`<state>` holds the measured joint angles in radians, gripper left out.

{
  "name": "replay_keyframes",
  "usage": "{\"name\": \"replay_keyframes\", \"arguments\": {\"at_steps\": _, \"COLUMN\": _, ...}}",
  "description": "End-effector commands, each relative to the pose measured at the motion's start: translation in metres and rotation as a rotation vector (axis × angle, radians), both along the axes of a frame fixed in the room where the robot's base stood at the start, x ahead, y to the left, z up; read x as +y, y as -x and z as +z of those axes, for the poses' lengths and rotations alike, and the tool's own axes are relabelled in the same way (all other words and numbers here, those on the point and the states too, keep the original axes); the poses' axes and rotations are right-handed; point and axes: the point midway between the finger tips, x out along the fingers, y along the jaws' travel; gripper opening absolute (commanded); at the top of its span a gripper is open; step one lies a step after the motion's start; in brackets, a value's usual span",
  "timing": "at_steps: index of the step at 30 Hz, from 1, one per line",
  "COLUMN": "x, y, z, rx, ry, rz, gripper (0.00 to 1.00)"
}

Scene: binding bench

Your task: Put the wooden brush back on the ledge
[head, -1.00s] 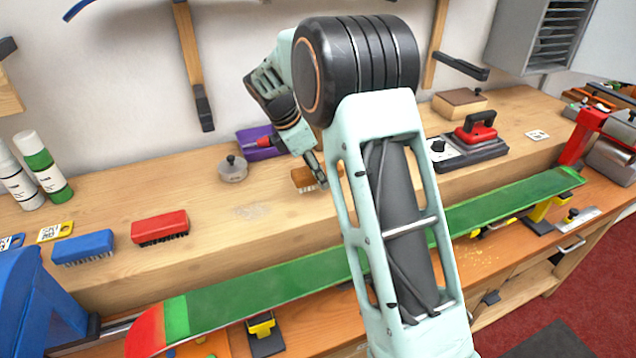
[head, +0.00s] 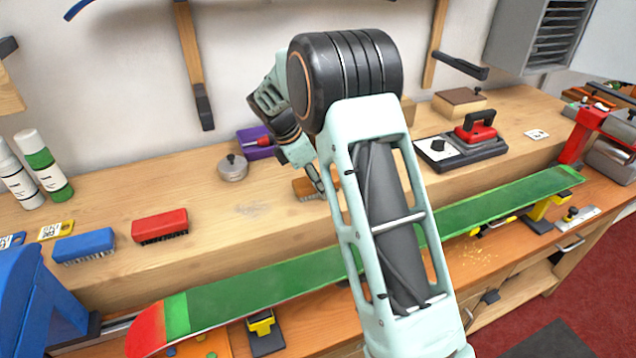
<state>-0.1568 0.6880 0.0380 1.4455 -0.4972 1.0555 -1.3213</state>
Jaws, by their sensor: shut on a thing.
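The wooden brush (head: 303,186) is at the middle of the wooden ledge (head: 215,250), bristles down, partly hidden behind my arm. My gripper (head: 319,182) is shut on the brush; my forearm covers its right side. The bristles are at or just above the ledge top; I cannot tell whether they touch. A red brush (head: 160,225) and a blue brush (head: 84,245) lie on the ledge to the left.
A round tin (head: 232,169) and a purple box (head: 253,150) stand behind the brush. A waxing iron (head: 474,129) on its base is to the right. A green snowboard (head: 270,281) lies below the ledge front. The ledge between red and wooden brushes is clear.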

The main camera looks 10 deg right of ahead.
Motion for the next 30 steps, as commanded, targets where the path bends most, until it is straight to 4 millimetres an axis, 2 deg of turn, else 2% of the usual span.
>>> {"name": "replay_keyframes", "arguments": {"at_steps": 1, "x": 0.0, "y": 0.003, "z": -0.008, "rx": 0.01, "ry": -0.002, "rz": -0.001, "gripper": 0.39}}
{"name": "replay_keyframes", "arguments": {"at_steps": 5, "x": 0.0, "y": 0.003, "z": -0.009, "rx": 0.012, "ry": -0.003, "rz": -0.001, "gripper": 0.53}}
{"name": "replay_keyframes", "arguments": {"at_steps": 6, "x": 0.001, "y": 0.004, "z": -0.009, "rx": 0.013, "ry": -0.002, "rz": -0.001, "gripper": 0.54}}
{"name": "replay_keyframes", "arguments": {"at_steps": 17, "x": 0.002, "y": 0.004, "z": -0.005, "rx": 0.014, "ry": -0.005, "rz": 0.001, "gripper": 0.54}}
{"name": "replay_keyframes", "arguments": {"at_steps": 23, "x": 0.011, "y": 0.004, "z": 0.024, "rx": 0.008, "ry": -0.005, "rz": 0.003, "gripper": 0.54}}
{"name": "replay_keyframes", "arguments": {"at_steps": 30, "x": 0.031, "y": 0.007, "z": 0.076, "rx": 0.005, "ry": -0.003, "rz": 0.002, "gripper": 0.54}}
